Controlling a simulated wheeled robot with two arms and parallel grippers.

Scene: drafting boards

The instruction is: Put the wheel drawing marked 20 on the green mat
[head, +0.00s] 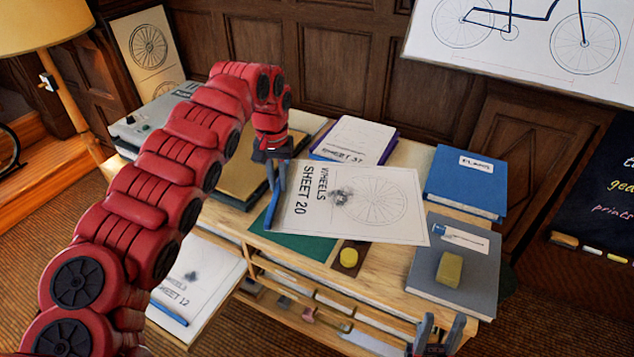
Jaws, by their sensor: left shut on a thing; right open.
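The wheel drawing marked sheet 20 (375,215) is a white sheet with a wheel drawn on it and a dark smudge near its middle. My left gripper (272,205) is shut on its left edge. The sheet lies over part of the green mat (300,245), whose front and left parts show below it. I cannot tell whether the sheet touches the mat or is held above it. My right gripper (438,335) is open and empty at the bottom edge, in front of the desk.
Sheet 37 (358,138) lies behind. A blue binder (465,180) and a grey book (440,268) with a yellow block (450,268) are at right. A yellow round thing (348,257) sits in front. Sheet 12 (205,275) lies on a lower surface at left.

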